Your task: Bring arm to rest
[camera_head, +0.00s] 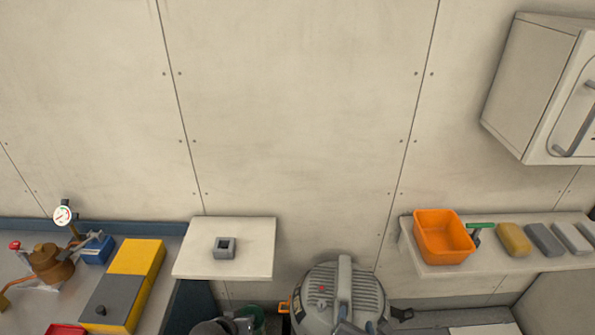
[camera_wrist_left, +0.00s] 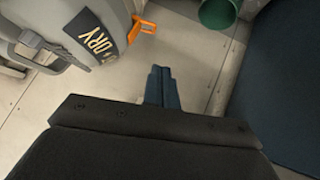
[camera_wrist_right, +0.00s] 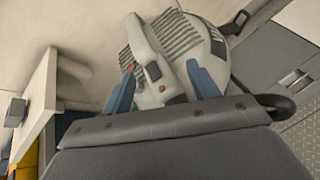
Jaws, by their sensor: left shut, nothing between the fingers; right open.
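My left gripper (camera_wrist_left: 162,88) shows in the left wrist view with its two blue fingers together and nothing between them. It is over bare pale floor. My right gripper (camera_wrist_right: 160,78) shows in the right wrist view with its blue fingers spread apart. The grey vacuum (camera_wrist_right: 165,55) appears between and beyond these fingers; I cannot tell the distance to it. In the head view, I cannot clearly make out either set of fingertips.
The vacuum (camera_head: 325,300) stands at bottom centre. A small shelf (camera_head: 195,265) holds a grey square block (camera_head: 225,247). The right shelf (camera_head: 430,268) holds an orange bin (camera_head: 428,240) and several blocks. A cabinet (camera_head: 530,85) hangs above. A yellow-and-grey box (camera_head: 140,258) stands left.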

